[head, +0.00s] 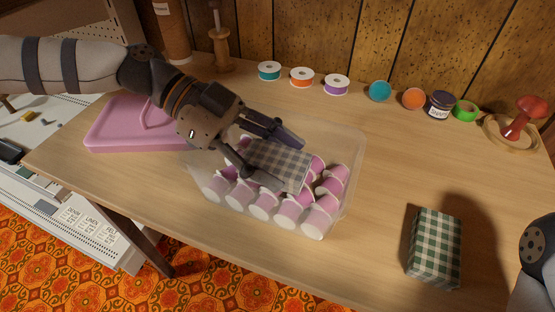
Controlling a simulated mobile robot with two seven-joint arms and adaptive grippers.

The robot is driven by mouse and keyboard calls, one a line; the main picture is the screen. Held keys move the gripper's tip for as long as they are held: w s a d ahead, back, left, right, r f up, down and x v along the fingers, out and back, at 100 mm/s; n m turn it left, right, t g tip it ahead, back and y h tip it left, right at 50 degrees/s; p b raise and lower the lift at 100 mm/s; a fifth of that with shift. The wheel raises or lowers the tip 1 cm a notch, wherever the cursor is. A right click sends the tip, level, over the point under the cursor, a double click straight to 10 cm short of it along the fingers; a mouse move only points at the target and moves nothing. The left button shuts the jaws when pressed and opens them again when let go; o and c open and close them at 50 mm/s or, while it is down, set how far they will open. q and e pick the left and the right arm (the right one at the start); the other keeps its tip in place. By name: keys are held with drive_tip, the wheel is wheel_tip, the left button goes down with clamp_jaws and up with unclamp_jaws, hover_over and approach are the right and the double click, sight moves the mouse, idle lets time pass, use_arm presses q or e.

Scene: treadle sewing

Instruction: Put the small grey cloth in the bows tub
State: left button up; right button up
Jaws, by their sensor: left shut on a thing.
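A small grey checked cloth (280,165) is between the fingers of my left gripper (284,163), which is shut on it. The cloth looks like a flat folded block. It is over the inside of a clear tub (340,142), above or against several pink-and-white rolls (262,205) in it. I cannot tell whether the cloth touches them. No label shows on the tub. My right gripper is out of view; only part of my right arm shows at the right edge.
A green checked block (435,248) is at the front right. Spools (302,77), small jars (440,104) and a red-handled item (525,118) line the back. The table (400,170) right of the tub is clear.

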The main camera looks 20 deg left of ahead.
use_arm(q)
drive_tip(key=shift+r, duration=0.15)
drive_tip(key=o, duration=1.1)
drive_tip(key=shift+r, duration=0.2)
drive_tip(key=v, duration=1.1)
drive_tip(key=shift+a+r+p, duration=0.1)
drive_tip(key=shift+a+p, duration=0.3)
